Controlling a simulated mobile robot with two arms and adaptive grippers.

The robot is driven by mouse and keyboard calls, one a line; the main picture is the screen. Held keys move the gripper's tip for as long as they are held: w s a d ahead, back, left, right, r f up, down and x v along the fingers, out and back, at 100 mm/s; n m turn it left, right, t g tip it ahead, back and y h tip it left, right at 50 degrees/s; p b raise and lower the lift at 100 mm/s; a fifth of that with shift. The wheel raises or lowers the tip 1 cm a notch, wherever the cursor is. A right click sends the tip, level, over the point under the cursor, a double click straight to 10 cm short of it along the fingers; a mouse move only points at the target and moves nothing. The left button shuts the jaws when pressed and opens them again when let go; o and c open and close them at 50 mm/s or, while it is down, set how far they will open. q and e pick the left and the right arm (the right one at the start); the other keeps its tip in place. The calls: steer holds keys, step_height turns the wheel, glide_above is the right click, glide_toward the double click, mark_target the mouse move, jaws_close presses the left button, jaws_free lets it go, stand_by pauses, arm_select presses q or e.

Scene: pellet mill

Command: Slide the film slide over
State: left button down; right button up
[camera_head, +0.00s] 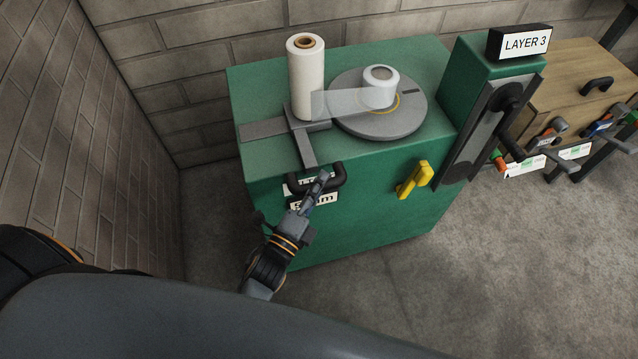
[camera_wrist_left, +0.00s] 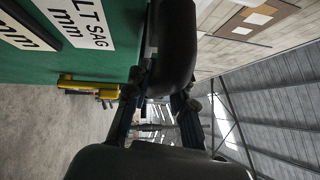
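The film slide (camera_head: 308,147) is a grey cross-shaped piece at the front of the green cabinet's top (camera_head: 252,95). A white film roll (camera_head: 306,80) stands upright on it. A clear film strip (camera_head: 345,102) runs from the roll to a white cup-like piece (camera_head: 380,88) on a round grey plate (camera_head: 405,122). A black handle (camera_head: 338,172) sticks out at the top front edge. My left gripper (camera_head: 320,187) is at this handle, with its fingertips overlapping it in the head view. In the left wrist view, dark gripper parts (camera_wrist_left: 155,105) crowd the picture; finger closure is unclear.
A yellow lever (camera_head: 415,178) is on the cabinet front, right of the handle. White labels (camera_head: 312,198) lie behind my gripper. A "LAYER 3" sign (camera_head: 524,42) tops a green post. A wooden box (camera_head: 570,90) stands at right. The brick wall is close at left; floor is clear in front.

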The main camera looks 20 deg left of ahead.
arm_select(q)
steer(key=s+a, duration=0.5)
steer(key=a, duration=0.2)
steer(key=shift+a+p, duration=0.4)
steer(key=shift+p, duration=0.05)
steer(key=shift+f, duration=0.1)
steer(key=c, duration=1.4)
jaws_free()
steer(key=shift+s, duration=0.1)
steer(key=shift+o, duration=1.4)
steer(key=shift+s+a, duration=0.1)
steer(key=shift+a, duration=0.05)
glide_toward(287, 181)
steer(key=r+v, duration=0.1)
steer(key=v, duration=0.5)
steer(key=shift+f, duration=0.6)
